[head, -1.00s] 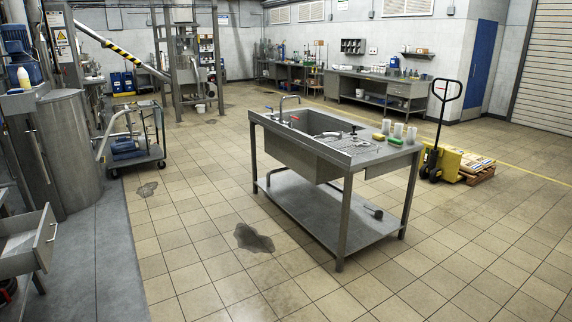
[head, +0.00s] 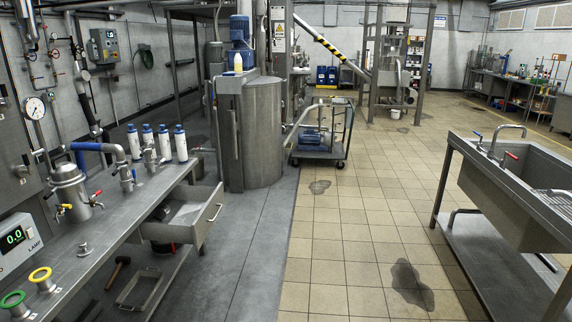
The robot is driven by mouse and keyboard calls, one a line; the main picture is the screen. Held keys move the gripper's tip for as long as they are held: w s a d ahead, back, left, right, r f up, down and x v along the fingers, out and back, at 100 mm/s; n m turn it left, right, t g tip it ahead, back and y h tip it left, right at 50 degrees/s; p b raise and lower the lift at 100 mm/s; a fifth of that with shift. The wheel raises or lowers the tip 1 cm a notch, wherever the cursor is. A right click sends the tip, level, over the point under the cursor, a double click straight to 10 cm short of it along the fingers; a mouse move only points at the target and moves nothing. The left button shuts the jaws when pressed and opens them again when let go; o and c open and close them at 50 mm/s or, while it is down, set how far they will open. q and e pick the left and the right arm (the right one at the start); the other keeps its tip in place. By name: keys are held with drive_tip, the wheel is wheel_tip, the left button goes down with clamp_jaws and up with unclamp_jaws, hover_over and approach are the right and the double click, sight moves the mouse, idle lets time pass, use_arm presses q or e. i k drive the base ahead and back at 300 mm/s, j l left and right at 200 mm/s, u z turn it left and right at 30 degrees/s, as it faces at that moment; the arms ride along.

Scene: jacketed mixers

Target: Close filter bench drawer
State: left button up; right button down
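The filter bench (head: 125,220) runs along the left of the head view, with a metal top. Its drawer (head: 203,222) is pulled out on the aisle side at the bench's far end. The drawer front has a small bar handle (head: 215,212). The open box of the drawer shows its inside, which looks empty where visible. Neither of my grippers is in view.
A jacketed mixer (head: 262,135) and a pump cart (head: 318,145) stand beyond. A sink table (head: 510,190) is at right. The aisle between is clear, with dark floor patches (head: 410,286).

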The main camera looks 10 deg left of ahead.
sight(194, 210)
drive_tip(key=i+l+u, duration=0.15)
drive_tip(key=i+u, duration=0.2)
drive_tip(key=i+l+u, duration=0.25)
drive_tip(key=u, duration=0.15)
drive_tip(key=i+l+u, duration=0.35)
drive_tip(key=k, duration=0.05)
